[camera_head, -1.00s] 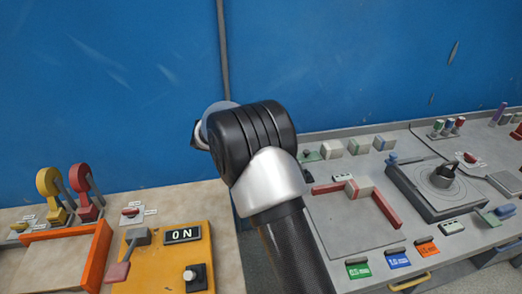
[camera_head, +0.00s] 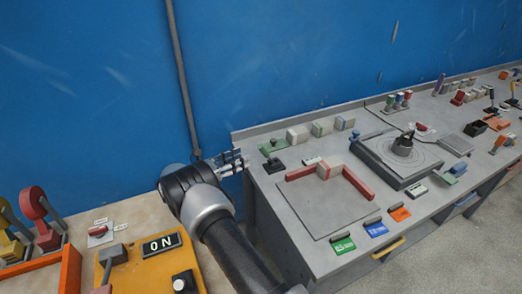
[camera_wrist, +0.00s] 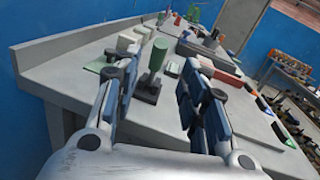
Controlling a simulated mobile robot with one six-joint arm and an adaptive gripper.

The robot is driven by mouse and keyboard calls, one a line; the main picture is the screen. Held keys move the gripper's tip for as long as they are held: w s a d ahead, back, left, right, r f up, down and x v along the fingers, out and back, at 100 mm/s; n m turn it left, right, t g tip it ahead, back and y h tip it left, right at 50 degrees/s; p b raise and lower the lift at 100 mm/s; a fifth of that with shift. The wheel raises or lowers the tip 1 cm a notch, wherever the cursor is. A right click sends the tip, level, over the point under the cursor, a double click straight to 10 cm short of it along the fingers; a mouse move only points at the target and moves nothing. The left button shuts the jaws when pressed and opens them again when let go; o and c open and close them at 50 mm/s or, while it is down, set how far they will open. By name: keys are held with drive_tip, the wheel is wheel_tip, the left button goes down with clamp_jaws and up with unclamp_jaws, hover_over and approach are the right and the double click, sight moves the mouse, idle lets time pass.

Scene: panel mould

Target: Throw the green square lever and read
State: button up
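In the wrist view a lever with a green handle (camera_wrist: 158,54) stands upright on a dark base (camera_wrist: 147,86), between my fingers in the picture and beyond them. In the head view the dark base (camera_head: 275,165) sits near the back left corner of the grey table, with green (camera_head: 272,147) just behind it. I cannot tell there whether that green is the handle or a plate. My gripper (camera_head: 242,158) is at the table's left edge, apart from the lever. In the wrist view my gripper (camera_wrist: 156,68) is open, with nothing between its fingers.
The grey table (camera_head: 300,238) carries a red-and-white corner piece (camera_head: 350,184), several blocks at the back and a turntable unit (camera_head: 404,150). An orange panel (camera_head: 140,275) with an ON display (camera_head: 161,244) and a red lever (camera_head: 36,205) are at left. A blue wall (camera_head: 90,90) stands behind.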

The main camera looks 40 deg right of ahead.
sight(262, 148)
drive_tip(key=d, duration=0.3)
drive_tip(key=d+b, duration=0.1)
drive_tip(key=d, duration=0.6)
drive_tip(key=shift+s+d+b, duration=0.25)
drive_tip(key=shift+s+b, duration=0.05)
drive_tip(key=shift+c, duration=0.6)
clamp_jaws()
